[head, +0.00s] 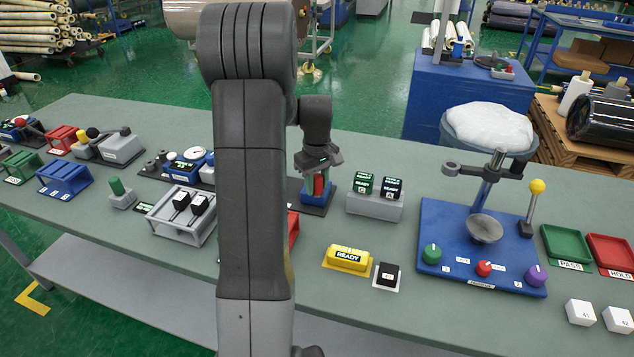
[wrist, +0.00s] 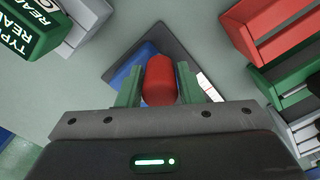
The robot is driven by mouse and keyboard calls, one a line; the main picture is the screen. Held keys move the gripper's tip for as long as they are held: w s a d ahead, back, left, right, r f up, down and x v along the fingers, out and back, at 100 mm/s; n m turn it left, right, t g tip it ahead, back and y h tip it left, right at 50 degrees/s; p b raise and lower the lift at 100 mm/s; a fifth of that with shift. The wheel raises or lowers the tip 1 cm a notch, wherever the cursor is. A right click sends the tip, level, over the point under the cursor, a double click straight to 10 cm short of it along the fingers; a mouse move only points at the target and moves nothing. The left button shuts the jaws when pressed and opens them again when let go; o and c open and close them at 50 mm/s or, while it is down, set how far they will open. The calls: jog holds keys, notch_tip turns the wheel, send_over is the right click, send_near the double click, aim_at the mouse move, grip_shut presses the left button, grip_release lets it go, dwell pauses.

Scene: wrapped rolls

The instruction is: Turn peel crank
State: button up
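A red upright grip (head: 320,184) stands on a blue device (head: 308,191) with a dark base plate, near the middle of the table in the head view. It may be the peel crank, but I cannot read a label on it. My gripper (head: 318,162) points down just above it. In the wrist view the red grip (wrist: 160,80) sits between the green fingers of my gripper (wrist: 161,88). The fingers stand apart, one on each side, with narrow gaps seeming to show. The blue part (wrist: 128,72) lies left of the red grip, partly hidden by a finger.
A grey stand with two green and black blocks (head: 377,197) is close on the right. A yellow READY block (head: 347,258) is in front. My arm hides part of the table to the left.

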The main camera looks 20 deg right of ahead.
jog(key=c, duration=0.5)
jog(key=shift+w+a+m, duration=0.2)
jog(key=shift+a+m, duration=0.15)
jog(key=shift+m, duration=0.65)
jog(key=shift+w+a+m, duration=0.2)
jog(key=shift+a+m, duration=0.15)
jog(key=shift+m, duration=0.65)
jog(key=o, duration=1)
jog(key=shift+c, duration=0.2)
jog(key=shift+r, duration=0.1)
notch_tip(320, 180, up, 14)
jog(key=shift+b, duration=0.35)
jog(key=shift+f, duration=0.2)
